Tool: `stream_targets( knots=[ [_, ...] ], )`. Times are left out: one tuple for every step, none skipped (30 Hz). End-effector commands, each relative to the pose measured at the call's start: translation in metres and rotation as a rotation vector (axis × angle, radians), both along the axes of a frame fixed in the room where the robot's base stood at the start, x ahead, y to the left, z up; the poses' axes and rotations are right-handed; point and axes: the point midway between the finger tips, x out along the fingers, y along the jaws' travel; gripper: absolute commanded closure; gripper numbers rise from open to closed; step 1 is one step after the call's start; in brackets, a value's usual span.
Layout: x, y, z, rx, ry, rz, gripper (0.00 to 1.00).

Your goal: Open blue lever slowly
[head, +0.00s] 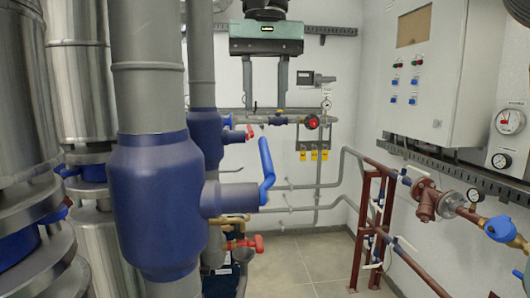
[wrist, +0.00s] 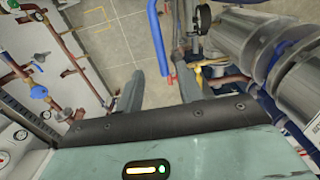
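The blue lever (head: 266,160) is a bent blue bar at the end of the short side stub of a large blue valve body (head: 158,205). It stands roughly upright, its top leaning slightly left. In the wrist view the blue lever (wrist: 155,30) shows as a long bar in the gap between my finger lines. My gripper (head: 264,104) hangs from the top of the head view with its two fingers pointing down and spread apart. Its tips appear above the lever in the picture. In the wrist view my gripper (wrist: 158,65) is open and empty; I see no contact.
Grey vertical pipe (head: 148,90) and steel cylinders (head: 75,90) fill the left. A red-handled valve (head: 250,244) sits below the lever. A control cabinet (head: 420,75) and brown pipework (head: 425,200) are at right. The tiled floor (head: 300,262) between is open.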

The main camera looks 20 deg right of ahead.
Motion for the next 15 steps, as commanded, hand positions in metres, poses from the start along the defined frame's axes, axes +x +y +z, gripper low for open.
stream_targets(
  knots=[
    [-0.001, 0.000, -0.011, -0.001, 0.003, 0.000, 0.63],
    [-0.001, 0.000, -0.016, -0.001, 0.003, 0.000, 0.63],
    [-0.001, 0.000, -0.024, -0.001, 0.003, 0.000, 0.63],
    [-0.001, 0.000, -0.029, -0.001, 0.003, 0.000, 0.63],
    [-0.001, 0.000, -0.036, -0.001, 0.003, 0.000, 0.63],
    [-0.001, -0.001, -0.043, -0.001, 0.003, 0.000, 0.63],
    [-0.001, 0.000, -0.049, -0.001, 0.004, 0.000, 0.63],
    [-0.001, 0.000, -0.054, -0.001, 0.003, 0.000, 0.63],
    [-0.001, 0.000, -0.061, -0.001, 0.003, 0.000, 0.63],
    [-0.001, -0.001, -0.066, -0.001, 0.003, 0.000, 0.63],
    [-0.001, -0.001, -0.071, 0.000, 0.002, 0.000, 0.63],
    [-0.001, 0.000, -0.076, 0.000, 0.002, 0.000, 0.63],
    [-0.001, 0.000, -0.080, -0.001, 0.001, 0.000, 0.63],
    [-0.001, 0.000, -0.083, -0.001, 0.001, 0.000, 0.63],
    [-0.001, 0.000, -0.087, -0.001, 0.001, 0.000, 0.63]
  ],
)
